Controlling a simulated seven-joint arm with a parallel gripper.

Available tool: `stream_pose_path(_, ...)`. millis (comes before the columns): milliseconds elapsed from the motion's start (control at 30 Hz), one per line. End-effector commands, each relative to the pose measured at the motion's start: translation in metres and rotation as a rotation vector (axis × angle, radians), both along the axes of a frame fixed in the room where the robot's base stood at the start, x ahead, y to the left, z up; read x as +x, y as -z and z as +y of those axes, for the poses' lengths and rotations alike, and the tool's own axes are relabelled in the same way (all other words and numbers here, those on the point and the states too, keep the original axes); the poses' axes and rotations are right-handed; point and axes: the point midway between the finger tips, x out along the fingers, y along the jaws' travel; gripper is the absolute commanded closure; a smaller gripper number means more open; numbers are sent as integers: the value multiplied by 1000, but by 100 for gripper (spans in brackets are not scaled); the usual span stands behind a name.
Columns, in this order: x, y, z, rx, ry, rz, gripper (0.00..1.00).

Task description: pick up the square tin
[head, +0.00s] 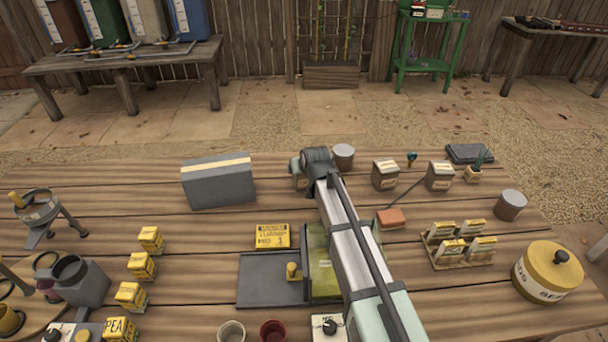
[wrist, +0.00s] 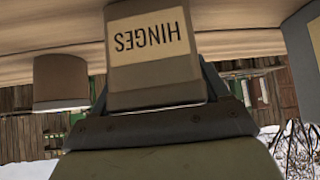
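The square tin is tan and grey, with a label reading HINGES, and stands upside down in the wrist view (wrist: 152,45). In the head view only a part of the tin (head: 299,183) shows, at the left of my arm's end. My gripper (wrist: 155,85) has one dark finger at each side of the tin in the wrist view. No gap shows between fingers and tin, but the tin hides their inner faces, so I cannot tell whether they press on it. In the head view my arm's end (head: 316,160) covers the fingers.
A grey case (head: 218,182) stands left of the tin, and a round grey tin (head: 343,157) close on the right. Two similar square tins (head: 385,175) (head: 439,176) stand farther right, near an orange-red block (head: 390,218). Bare planks lie in front of the case.

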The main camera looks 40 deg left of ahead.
Motion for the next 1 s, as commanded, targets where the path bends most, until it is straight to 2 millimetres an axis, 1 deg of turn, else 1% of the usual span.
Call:
stream_pose_path(33,0,0,0,0,0,0,31)
stream_pose_path(67,0,0,0,0,0,0,34)
stream_pose_path(400,0,0,0,0,0,0,66)
stream_pose_path(633,0,-1,0,1,0,-1,67)
stream_pose_path(733,0,-5,0,2,0,-1,67)
stream_pose_path(867,0,-19,0,3,0,-2,67)
stream_pose_path(1000,1,-41,1,3,0,-2,67)
